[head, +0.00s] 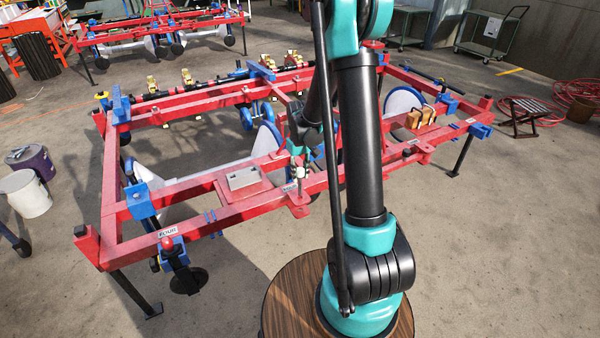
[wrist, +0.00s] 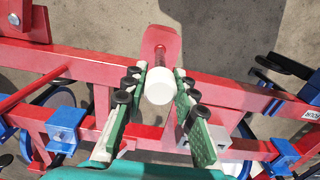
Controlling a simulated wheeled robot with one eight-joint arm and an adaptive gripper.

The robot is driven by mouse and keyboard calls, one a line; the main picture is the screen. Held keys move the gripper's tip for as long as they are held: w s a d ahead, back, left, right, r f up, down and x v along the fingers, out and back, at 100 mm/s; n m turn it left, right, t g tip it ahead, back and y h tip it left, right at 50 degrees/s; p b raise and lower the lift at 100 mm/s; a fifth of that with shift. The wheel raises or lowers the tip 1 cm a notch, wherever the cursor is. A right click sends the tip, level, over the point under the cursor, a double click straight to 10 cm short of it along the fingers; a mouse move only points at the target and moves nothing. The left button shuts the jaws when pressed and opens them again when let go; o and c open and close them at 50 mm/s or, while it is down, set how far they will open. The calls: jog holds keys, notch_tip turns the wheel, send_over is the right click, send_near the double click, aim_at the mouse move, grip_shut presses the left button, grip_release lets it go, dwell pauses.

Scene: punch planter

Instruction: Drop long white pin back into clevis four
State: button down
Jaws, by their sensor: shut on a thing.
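My gripper (wrist: 159,78) is shut on the long white pin (wrist: 160,90), whose round white head faces the wrist camera between the green fingers. A red clevis plate (wrist: 160,42) juts from the red beam just beyond the pin. In the head view, my gripper (head: 297,158) is over the near red beam, with the pin (head: 299,172) showing pale below it. A red clevis (head: 298,201) is on that beam under the pin. The pin's lower end is hidden in the wrist view, so I cannot tell whether it is in the clevis hole.
The red planter frame (head: 115,190) spans the scene, with blue brackets (head: 140,201). A grey metal plate (head: 243,178) lies on a red pad left of the pin. Wooden blocks (head: 420,117) sit at the right. My arm hides part of the frame's middle.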

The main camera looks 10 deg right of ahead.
aim_at(300, 195)
jog(key=shift+f, duration=4.9)
jog(key=c, duration=1.1)
grip_release()
jog(key=shift+c, duration=0.2)
jog(key=shift+r, duration=0.1)
notch_tip(300, 195, up, 12)
jog(key=shift+f, duration=0.1)
